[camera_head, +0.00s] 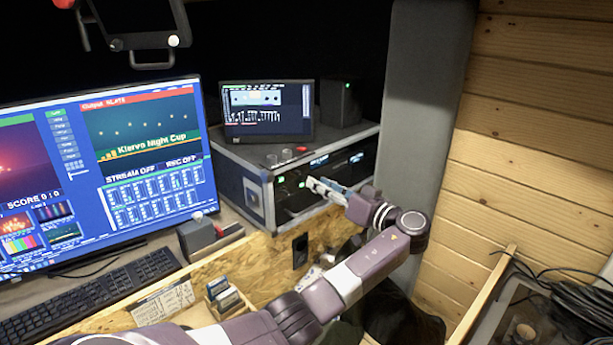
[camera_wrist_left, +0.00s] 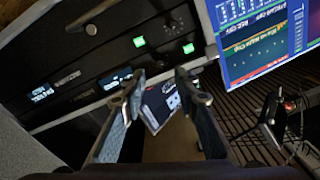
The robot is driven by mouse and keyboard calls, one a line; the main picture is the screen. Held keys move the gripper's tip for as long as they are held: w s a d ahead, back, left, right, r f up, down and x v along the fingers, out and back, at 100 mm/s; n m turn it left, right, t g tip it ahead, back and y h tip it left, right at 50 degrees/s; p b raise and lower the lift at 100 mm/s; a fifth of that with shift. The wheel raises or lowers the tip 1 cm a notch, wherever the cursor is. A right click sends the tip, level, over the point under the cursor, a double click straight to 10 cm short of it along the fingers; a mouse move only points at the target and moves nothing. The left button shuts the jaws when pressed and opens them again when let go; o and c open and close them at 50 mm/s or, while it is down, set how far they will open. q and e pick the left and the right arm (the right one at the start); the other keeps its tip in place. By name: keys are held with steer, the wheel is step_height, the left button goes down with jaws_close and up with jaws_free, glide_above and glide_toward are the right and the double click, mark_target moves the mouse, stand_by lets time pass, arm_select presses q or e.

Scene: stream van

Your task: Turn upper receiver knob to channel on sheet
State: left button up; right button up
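The receiver rack (camera_head: 253,187) stands right of the large monitor. Its front carries two small green displays, the upper-left one (camera_head: 281,180) and a lower-right one (camera_head: 301,184). In the left wrist view, which is upside down, they are the right display (camera_wrist_left: 188,48) and the left display (camera_wrist_left: 138,42). A dark round knob (camera_wrist_left: 172,22) shows near them; I cannot tell which receiver it belongs to. My left gripper (camera_head: 318,187) is at the rack front, fingers apart and empty (camera_wrist_left: 160,88); contact is unclear. My right gripper is out of view.
A small screen (camera_head: 266,108) and a speaker (camera_head: 340,102) stand on the rack top, with small knobs (camera_head: 287,153) at its front edge. The large monitor (camera_head: 150,160) and keyboard (camera_head: 90,305) are at left. A grey pillar (camera_head: 420,100) stands at right.

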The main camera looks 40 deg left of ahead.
mark_target(301, 174)
arm_select(q)
steer(key=a, duration=0.2)
steer(key=a+p, duration=0.1)
steer(key=a, duration=0.3)
steer(key=shift+w+p, duration=0.25)
steer(key=shift+p, duration=0.1)
steer(key=shift+c, duration=0.7)
jaws_close()
